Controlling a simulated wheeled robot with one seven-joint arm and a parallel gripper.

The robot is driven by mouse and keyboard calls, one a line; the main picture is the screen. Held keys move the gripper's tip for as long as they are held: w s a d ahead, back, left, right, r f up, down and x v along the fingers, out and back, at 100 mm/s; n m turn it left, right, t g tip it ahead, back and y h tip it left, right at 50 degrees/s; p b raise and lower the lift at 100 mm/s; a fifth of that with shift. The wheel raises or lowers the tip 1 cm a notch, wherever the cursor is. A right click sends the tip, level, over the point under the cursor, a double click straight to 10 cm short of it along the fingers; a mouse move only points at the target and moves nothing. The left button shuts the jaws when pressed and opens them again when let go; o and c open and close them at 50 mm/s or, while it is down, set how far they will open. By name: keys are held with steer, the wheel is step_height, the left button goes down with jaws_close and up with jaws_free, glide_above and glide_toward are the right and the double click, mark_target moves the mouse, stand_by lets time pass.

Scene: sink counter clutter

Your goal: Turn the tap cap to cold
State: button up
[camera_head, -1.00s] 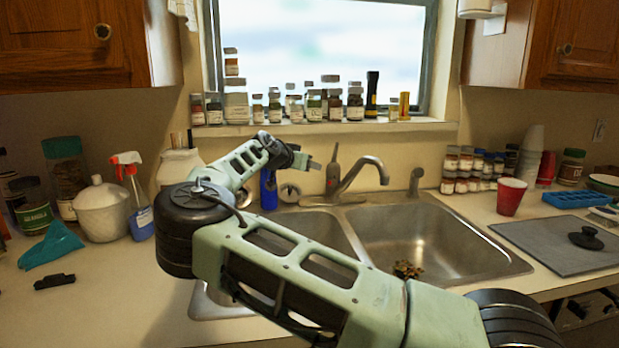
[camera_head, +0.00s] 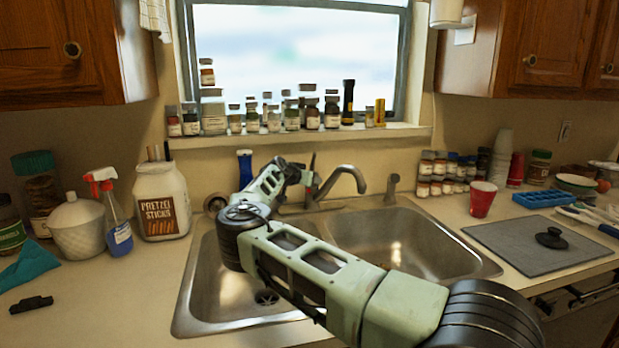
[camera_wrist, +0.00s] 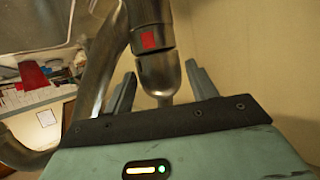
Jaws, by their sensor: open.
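The metal tap (camera_head: 345,178) stands behind the double sink, its curved spout pointing right. Its upright body and cap are partly hidden by my gripper (camera_head: 308,178) in the head view. In the wrist view my gripper (camera_wrist: 162,92) is open, with one finger on each side of a rounded metal part of the tap (camera_wrist: 160,76). I cannot tell whether either finger touches it. A red mark (camera_wrist: 148,41) shows on the metal just above that part. The curved spout (camera_wrist: 98,62) passes left of the fingers in the wrist view.
My arm reaches across the sink (camera_head: 395,240). A pretzel jar (camera_head: 161,205) and spray bottle (camera_head: 116,225) stand left. Spice jars (camera_head: 290,115) line the sill. A red cup (camera_head: 482,199) stands right.

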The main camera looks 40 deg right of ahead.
steer(key=shift+w+d+f, duration=0.15)
steer(key=shift+d+f, duration=0.05)
steer(key=shift+d, duration=0.2)
steer(key=c, duration=0.7)
steer(key=shift+s+d+r+n+t+y+b, duration=0.2)
steer(key=shift+n+t+y+b, duration=0.1)
steer(key=shift+t, duration=0.1)
steer(key=shift+s+d+f+n+t+b, duration=0.1)
steer(key=shift+s+d+n+t+b, duration=0.15)
steer(key=shift+n+t, duration=0.35)
steer(key=shift+s+d+f+n+t+y+b, duration=0.15)
steer(key=shift+s+f+n+t+y+b, duration=0.25)
steer(key=shift+n+t+y+b, duration=0.3)
steer(key=shift+w+a+n+t+b, duration=0.25)
steer(key=shift+n+t+b, duration=0.15)
steer(key=shift+n+b, duration=0.15)
steer(key=shift+r, duration=0.1)
